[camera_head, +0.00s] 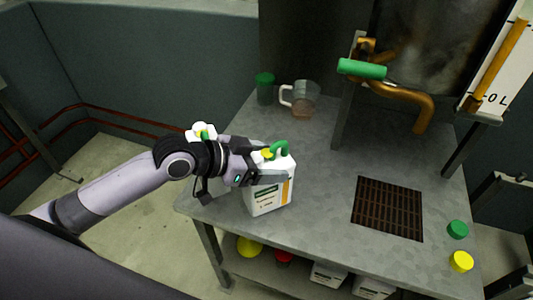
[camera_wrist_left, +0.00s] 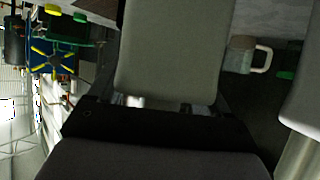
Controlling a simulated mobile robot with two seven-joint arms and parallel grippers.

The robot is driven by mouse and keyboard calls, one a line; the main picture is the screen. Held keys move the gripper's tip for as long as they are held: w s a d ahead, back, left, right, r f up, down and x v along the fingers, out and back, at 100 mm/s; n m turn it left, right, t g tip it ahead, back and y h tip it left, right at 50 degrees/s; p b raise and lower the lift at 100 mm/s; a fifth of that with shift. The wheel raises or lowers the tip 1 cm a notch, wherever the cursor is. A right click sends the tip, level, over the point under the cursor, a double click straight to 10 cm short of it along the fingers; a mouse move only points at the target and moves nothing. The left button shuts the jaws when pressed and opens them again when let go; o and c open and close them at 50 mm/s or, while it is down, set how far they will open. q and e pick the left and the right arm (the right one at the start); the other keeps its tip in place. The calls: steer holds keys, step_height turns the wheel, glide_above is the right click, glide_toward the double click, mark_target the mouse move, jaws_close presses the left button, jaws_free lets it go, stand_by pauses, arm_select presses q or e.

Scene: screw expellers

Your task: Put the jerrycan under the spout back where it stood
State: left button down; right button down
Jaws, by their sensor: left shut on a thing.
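The white jerrycan (camera_head: 270,196) has a green handle, a yellow cap and an orange stripe. It is upright at the front left of the metal table (camera_head: 325,215); I cannot tell whether its base touches the top. My left gripper (camera_head: 268,177) is shut on its upper part and hides some of it. The brass spout (camera_head: 423,112) with a green-handled valve (camera_head: 362,69) is at the back right, above and behind the dark grate (camera_head: 388,208). No jerrycan stands under the spout. My right gripper is not in view.
A glass jug (camera_head: 303,97) and a green cup (camera_head: 265,88) stand at the back left. Green (camera_head: 457,229) and yellow (camera_head: 461,261) caps lie at the right edge. Another white container (camera_head: 201,131) shows behind my arm. The table's middle is clear. The wrist view also shows the jug (camera_wrist_left: 243,56).

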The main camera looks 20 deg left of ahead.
arm_select(q)
steer(key=shift+r, duration=0.25)
steer(key=shift+c, duration=1.7)
jaws_free()
steer(key=shift+f, duration=0.35)
steer(key=o, duration=0.3)
steer(key=shift+o, duration=0.2)
steer(key=shift+r, duration=0.2)
steer(key=v, duration=1.2)
